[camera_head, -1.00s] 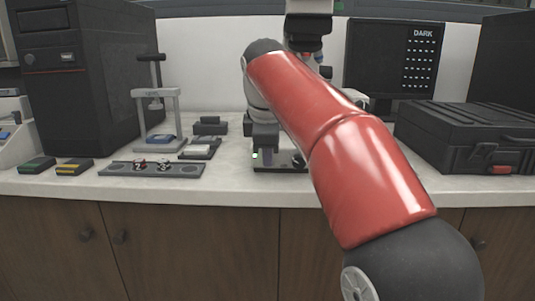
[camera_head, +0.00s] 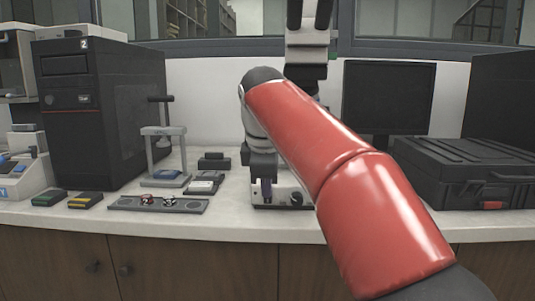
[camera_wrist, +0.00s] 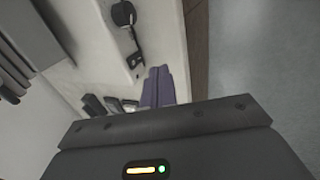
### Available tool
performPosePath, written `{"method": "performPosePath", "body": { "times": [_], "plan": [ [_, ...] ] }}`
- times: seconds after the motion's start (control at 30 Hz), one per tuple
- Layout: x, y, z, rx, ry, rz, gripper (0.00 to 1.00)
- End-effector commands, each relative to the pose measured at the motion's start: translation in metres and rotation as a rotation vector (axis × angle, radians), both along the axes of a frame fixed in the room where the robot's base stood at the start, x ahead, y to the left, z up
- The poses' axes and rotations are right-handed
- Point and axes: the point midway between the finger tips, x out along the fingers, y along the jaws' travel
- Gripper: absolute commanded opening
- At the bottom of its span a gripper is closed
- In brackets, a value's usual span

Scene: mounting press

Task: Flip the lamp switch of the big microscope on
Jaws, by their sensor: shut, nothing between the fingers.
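The big microscope's pale and black upper part (camera_head: 307,42) stands at the back, behind my red arm, which hides its middle. Its dark base (camera_head: 283,205) shows low on the bench, with a round knob (camera_head: 296,198) at the right.
A black computer tower (camera_head: 100,115), a small press stand (camera_head: 165,155) and a grey strip (camera_head: 158,204) are at left. A monitor (camera_head: 388,97) with a blank dark screen stands behind. A black case (camera_head: 465,172) is at right. Bare bench lies along the front edge.

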Motion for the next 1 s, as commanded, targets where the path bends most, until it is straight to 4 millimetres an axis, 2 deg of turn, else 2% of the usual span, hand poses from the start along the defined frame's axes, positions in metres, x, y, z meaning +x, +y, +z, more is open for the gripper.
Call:
{"method": "performPosePath", "body": {
  "times": [0.1, 0.2, 0.4, 0.63, 1.0],
  "plan": [
    [-0.007, 0.001, 0.023, 0.001, -0.002, 0.002, 0.00],
    [-0.012, 0.001, 0.038, 0.000, -0.001, 0.001, 0.00],
    [-0.019, 0.001, 0.059, -0.002, 0.001, 0.001, 0.00],
    [-0.023, 0.001, 0.067, 0.000, 0.002, 0.001, 0.00],
    [-0.024, 0.002, 0.066, -0.010, 0.001, 0.015, 0.00]
  ]
}}
